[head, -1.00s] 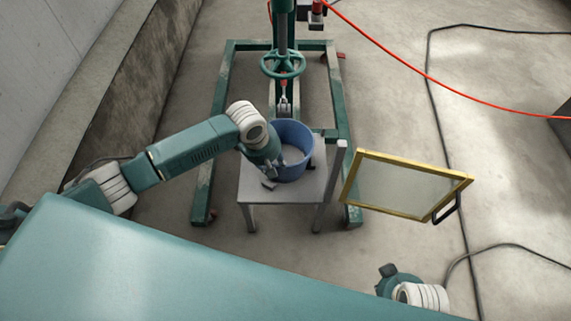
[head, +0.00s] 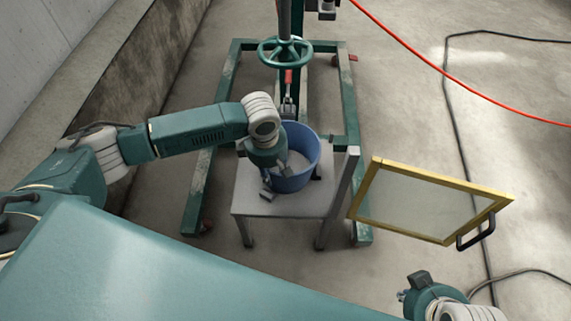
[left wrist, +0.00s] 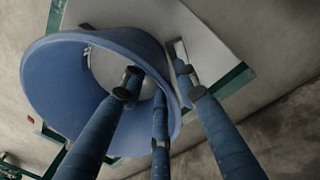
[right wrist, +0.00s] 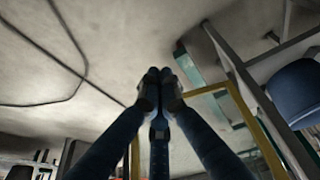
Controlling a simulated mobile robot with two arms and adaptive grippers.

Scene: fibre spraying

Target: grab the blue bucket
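The blue bucket (head: 311,158) stands upright on a small grey stool (head: 255,200) in the head view. My left gripper (head: 275,181) is at the bucket's near left side. In the left wrist view the bucket (left wrist: 60,85) fills the upper left. My right gripper (head: 408,287) is low at the right, away from the bucket. In the right wrist view its fingertips (right wrist: 160,85) are together with nothing visible between them.
A yellow-framed panel (head: 408,237) with a dark handle (head: 476,233) stands right of the stool. A green metal stand (head: 200,170) with a handwheel (head: 285,53) is behind and around the stool. A red hose (head: 440,70) and dark cables (head: 470,180) run at the right.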

